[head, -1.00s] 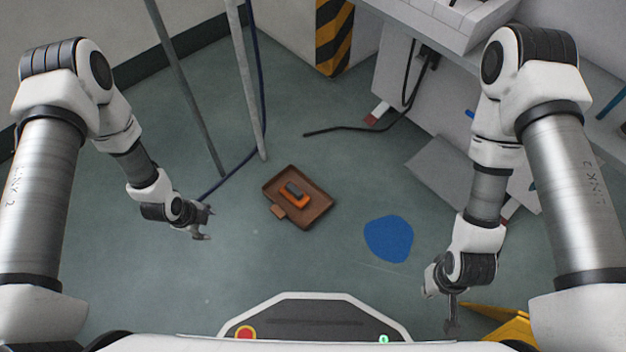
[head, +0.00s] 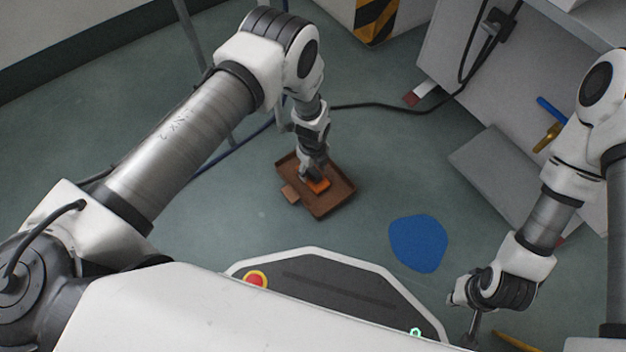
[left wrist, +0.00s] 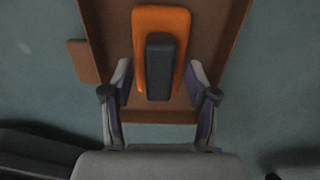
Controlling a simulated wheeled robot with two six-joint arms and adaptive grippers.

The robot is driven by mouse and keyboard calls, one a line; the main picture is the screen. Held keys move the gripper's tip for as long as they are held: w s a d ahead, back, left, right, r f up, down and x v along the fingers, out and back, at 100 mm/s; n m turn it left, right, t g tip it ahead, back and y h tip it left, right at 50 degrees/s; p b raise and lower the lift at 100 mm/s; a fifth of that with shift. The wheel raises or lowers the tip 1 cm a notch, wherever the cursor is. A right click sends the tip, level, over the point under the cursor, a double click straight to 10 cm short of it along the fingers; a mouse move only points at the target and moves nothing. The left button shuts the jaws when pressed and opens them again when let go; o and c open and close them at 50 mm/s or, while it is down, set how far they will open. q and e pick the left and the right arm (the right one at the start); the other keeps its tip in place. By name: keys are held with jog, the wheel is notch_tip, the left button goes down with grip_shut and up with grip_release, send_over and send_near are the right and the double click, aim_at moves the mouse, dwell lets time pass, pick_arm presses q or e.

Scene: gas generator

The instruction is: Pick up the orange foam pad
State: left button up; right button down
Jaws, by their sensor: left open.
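The orange foam pad (left wrist: 176,20) lies in a brown tray (left wrist: 95,40) on the floor, with a dark grey block (left wrist: 160,66) on top of it. In the head view the pad (head: 318,186) shows only in part under my left gripper (head: 313,176), and the tray (head: 332,205) shows around it. In the left wrist view my left gripper (left wrist: 160,82) is open, with one finger on each side of the pad's near end. I cannot tell whether the fingers touch it. My right gripper (head: 472,325) is at the lower right, away from the tray; its fingers are unclear.
A blue flat patch (head: 418,243) lies on the floor right of the tray. A black cable (head: 400,108) runs along the floor behind it. The floor around the tray is mostly clear.

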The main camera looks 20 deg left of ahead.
aim_at(312, 169)
pick_arm(q)
jog(key=shift+f, duration=0.35)
grip_shut()
pick_arm(e)
jog(key=shift+f, duration=0.25)
